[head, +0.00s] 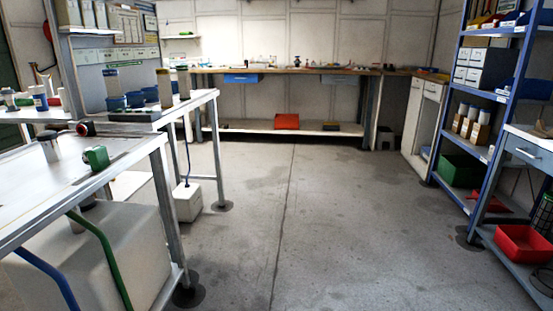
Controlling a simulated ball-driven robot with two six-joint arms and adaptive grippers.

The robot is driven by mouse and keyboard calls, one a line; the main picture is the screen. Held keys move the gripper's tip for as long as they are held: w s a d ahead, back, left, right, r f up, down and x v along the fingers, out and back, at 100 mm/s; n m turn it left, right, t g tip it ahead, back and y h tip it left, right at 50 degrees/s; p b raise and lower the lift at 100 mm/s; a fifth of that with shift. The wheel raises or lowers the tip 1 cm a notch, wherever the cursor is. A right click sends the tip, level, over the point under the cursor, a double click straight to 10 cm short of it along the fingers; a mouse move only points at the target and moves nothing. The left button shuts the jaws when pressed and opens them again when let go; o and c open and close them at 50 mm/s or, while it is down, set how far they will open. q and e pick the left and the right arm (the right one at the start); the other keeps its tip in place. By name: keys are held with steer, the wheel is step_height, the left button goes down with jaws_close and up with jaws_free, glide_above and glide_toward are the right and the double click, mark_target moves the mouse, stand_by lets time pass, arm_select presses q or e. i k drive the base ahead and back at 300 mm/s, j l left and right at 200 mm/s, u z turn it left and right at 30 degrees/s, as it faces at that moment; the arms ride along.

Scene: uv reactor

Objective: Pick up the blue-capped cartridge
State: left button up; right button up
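Several upright cartridge-like cylinders stand on the workbench at the left. One pale cylinder (112,84) is next to blue cups (135,99). A small white-and-blue container (40,101) stands further left. I cannot tell for sure which of these is the blue-capped cartridge; they are small and their caps are unclear. Neither of my grippers is in view.
A metal-framed table (100,172) with a green fitting (97,157) fills the near left, a white tank (95,250) below it. Blue shelving (462,75) and a red bin (522,245) stand at the right. The grey floor (320,220) between is clear. A long bench (290,71) lines the back wall.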

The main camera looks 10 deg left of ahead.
mark_target(112, 78)
steer(key=i+u, duration=0.85)
steer(key=i+l+u, duration=0.2)
steer(key=u, duration=0.25)
steer(key=i+l+u, duration=0.55)
steer(key=l+u, duration=0.3)
steer(key=i+l+u, duration=0.15)
steer(key=l+u, duration=0.25)
